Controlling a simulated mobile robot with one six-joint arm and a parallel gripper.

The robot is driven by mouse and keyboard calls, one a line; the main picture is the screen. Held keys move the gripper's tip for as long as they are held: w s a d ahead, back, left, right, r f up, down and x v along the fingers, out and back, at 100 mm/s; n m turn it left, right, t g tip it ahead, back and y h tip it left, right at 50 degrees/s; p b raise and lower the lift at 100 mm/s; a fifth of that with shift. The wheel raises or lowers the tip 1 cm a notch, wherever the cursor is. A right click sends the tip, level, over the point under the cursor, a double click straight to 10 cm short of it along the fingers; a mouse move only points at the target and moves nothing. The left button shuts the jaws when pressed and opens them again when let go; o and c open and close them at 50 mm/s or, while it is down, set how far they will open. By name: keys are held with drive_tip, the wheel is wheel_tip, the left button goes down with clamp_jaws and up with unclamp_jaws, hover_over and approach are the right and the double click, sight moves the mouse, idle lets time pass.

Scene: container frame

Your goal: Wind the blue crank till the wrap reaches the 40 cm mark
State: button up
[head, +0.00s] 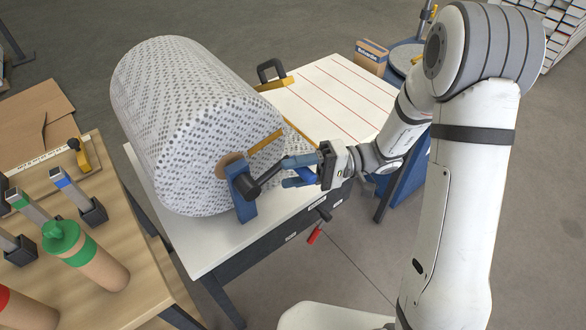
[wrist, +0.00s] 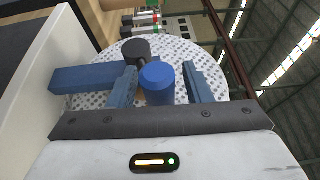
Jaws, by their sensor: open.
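A large roll of dotted bubble wrap (head: 185,110) lies on the white table, its round end facing the near side. A blue bracket (head: 241,196) holds its end, with a black hub (head: 249,188). The blue crank's knob (wrist: 158,82) stands between my gripper's two blue-grey fingers in the wrist view. My gripper (wrist: 160,84) is open around the knob, with a gap visible on the right side. In the head view my gripper (head: 296,171) reaches in from the right and partly hides the crank. Red lines (head: 345,83) cross the table; their values are not readable.
A black-handled tool (head: 271,72) sits at the table's back edge. A red-handled part (head: 316,231) hangs at the table's front. A wooden bench (head: 115,255) at left holds a green-capped tube (head: 85,255) and clamps. A cardboard box (head: 371,56) stands behind.

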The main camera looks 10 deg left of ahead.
drive_tip(key=shift+c, duration=0.2)
clamp_jaws()
idle(0.4)
